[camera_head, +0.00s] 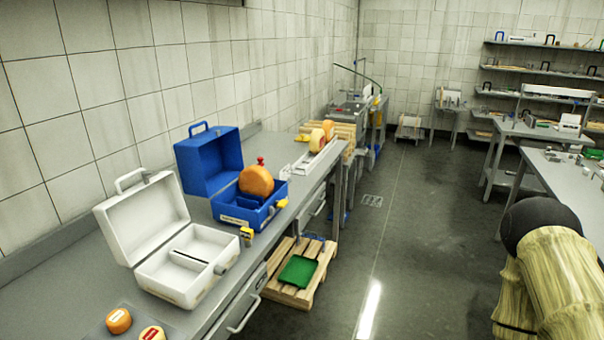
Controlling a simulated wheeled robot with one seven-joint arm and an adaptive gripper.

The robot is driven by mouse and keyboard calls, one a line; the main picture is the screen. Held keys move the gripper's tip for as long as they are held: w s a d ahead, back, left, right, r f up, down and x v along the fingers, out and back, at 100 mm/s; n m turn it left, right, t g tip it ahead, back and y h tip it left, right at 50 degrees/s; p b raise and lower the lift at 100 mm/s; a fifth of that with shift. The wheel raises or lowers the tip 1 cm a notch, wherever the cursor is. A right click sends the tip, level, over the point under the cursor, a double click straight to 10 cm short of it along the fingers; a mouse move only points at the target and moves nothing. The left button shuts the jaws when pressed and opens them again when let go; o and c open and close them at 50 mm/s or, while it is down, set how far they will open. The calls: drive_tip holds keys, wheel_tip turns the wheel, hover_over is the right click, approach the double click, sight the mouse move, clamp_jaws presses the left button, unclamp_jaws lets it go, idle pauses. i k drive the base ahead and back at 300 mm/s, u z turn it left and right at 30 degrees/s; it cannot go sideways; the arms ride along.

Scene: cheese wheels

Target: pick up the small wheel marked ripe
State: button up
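Two small cheese wheels lie on the near end of the left bench in the head view. A larger orange wheel (256,181) sits in an open blue case (208,163). More wheels (317,139) stand farther along the bench; I cannot read any marking on them. My gripper is not in view.
An open, divided white case (185,265) stands between the small wheels and the blue case on the grey bench (60,295). A wooden pallet with a green tray (298,271) is on the floor below. The central aisle is clear; tables and shelves (540,72) stand right.

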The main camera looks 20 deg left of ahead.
sight(254, 179)
drive_tip(key=u, duration=0.3)
drive_tip(key=i, duration=1.2)
drive_tip(key=u, duration=0.75)
